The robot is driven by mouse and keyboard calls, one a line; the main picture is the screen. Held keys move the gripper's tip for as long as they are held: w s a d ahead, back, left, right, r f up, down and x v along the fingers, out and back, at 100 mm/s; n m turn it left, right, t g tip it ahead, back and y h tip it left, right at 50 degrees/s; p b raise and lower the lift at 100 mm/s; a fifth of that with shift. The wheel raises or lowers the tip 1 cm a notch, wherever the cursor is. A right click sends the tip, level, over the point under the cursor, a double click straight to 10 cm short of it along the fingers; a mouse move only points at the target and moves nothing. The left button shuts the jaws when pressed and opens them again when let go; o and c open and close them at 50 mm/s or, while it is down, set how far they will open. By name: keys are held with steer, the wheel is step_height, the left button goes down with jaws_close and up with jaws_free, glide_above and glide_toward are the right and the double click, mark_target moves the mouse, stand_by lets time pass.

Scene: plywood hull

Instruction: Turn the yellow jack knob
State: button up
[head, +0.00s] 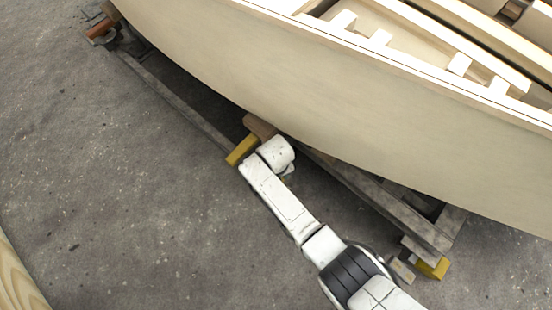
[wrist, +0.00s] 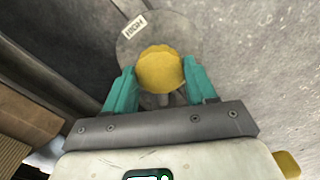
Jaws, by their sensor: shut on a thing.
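The yellow jack knob (wrist: 160,69) is round with a scalloped edge and shows in the wrist view. It sits in front of a grey round plate (wrist: 128,45) that bears a white label reading "HIGH" (wrist: 134,27). My gripper (wrist: 161,82) has two teal fingers, one on each side of the knob, shut on it.
The plywood hull (head: 330,110) overhangs the arm's end. It rests on a cradle with a long rail (head: 180,105) and yellow blocks (head: 242,150), one at the front right (head: 432,268). The concrete floor (head: 120,190) to the left is clear.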

steer(key=n+p, duration=0.1)
steer(key=n, duration=0.4)
stand_by(0.6)
steer(key=o, duration=1)
steer(key=shift+o, duration=0.2)
step_height(320, 180, up, 11)
steer(key=p, duration=0.6)
steer(key=shift+f, duration=0.15)
